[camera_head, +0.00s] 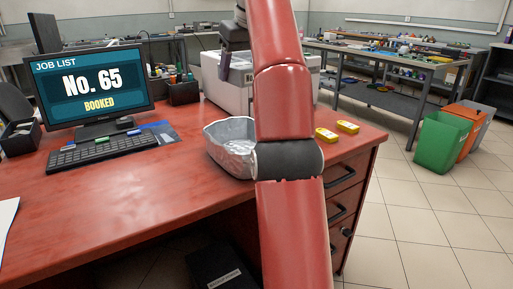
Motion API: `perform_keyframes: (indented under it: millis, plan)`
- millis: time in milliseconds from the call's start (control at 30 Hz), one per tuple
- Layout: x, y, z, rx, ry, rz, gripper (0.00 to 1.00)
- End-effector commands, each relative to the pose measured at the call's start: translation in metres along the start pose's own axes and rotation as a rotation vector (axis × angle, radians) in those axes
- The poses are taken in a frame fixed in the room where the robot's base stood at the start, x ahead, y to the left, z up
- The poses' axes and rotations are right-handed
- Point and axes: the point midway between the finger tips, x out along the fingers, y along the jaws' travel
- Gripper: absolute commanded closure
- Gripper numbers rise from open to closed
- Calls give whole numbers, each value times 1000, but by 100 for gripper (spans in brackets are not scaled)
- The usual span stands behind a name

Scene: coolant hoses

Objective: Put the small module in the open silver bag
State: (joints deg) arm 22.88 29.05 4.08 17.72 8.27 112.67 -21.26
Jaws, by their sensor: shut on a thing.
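The open silver bag (231,140) sits on the red desk near the middle, its mouth facing up. My red arm stands in front of its right side and hides part of it. My gripper (225,68) is at the top middle, above and behind the bag in the picture, partly hidden by my arm. It is shut on what I take to be the small module, but the held thing is too small and dark to make out clearly.
Two yellow items (337,130) lie right of my arm on the red desk (150,205). A white box-shaped machine (222,84) stands behind the bag. A monitor (90,85) and keyboard (103,150) are on the left. The desk's front middle is clear.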

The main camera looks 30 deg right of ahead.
Motion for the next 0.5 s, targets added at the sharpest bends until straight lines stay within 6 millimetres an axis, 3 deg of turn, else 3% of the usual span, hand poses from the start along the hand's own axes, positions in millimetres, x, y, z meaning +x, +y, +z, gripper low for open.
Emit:
perform_keyframes:
  millis: [367, 500]
  plan:
    - [20, -1, 10, 1, -1, 0, 80]
    - [45, -1, 21, 0, -2, 0, 80]
